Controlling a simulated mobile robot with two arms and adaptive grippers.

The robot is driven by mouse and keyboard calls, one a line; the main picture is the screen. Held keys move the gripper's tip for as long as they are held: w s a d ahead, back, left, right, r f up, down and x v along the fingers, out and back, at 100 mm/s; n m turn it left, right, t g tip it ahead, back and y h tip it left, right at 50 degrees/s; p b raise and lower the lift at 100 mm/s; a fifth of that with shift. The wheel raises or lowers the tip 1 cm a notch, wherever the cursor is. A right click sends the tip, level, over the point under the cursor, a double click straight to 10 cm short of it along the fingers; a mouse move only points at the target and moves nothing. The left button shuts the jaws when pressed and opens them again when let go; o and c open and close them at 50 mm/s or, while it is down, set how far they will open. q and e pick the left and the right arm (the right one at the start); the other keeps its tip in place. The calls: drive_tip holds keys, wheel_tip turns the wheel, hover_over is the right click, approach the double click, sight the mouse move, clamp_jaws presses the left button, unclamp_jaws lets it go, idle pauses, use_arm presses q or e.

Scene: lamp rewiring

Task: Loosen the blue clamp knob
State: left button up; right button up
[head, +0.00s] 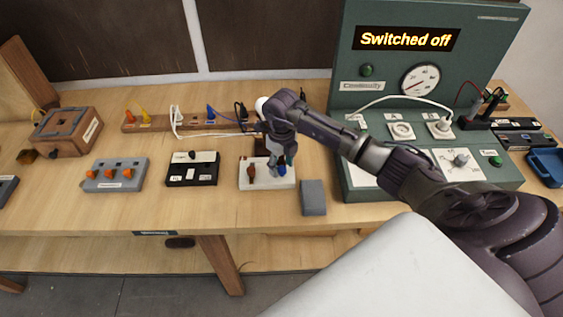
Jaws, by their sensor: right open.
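A small blue knob (283,171), which looks like the blue clamp knob, sits on a white block (266,185) near the middle of the workbench. A dark red knob (251,170) stands on the same block to its left. My right gripper (281,160) reaches in from the right and points down over the block, with its fingertips at the blue knob. It is open. The fingers partly hide the knob, and I cannot tell whether they touch it. My left gripper is not in view.
A grey block (313,197) lies just right of the white block. A black-and-white box (192,169) and a grey box with orange knobs (116,174) stand left. A green test panel (375,100) reading "Switched off" stands right. A rack with cables (165,123) lies behind.

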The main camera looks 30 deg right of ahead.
drive_tip(key=shift+f, duration=0.2)
clamp_jaws()
idle(0.3)
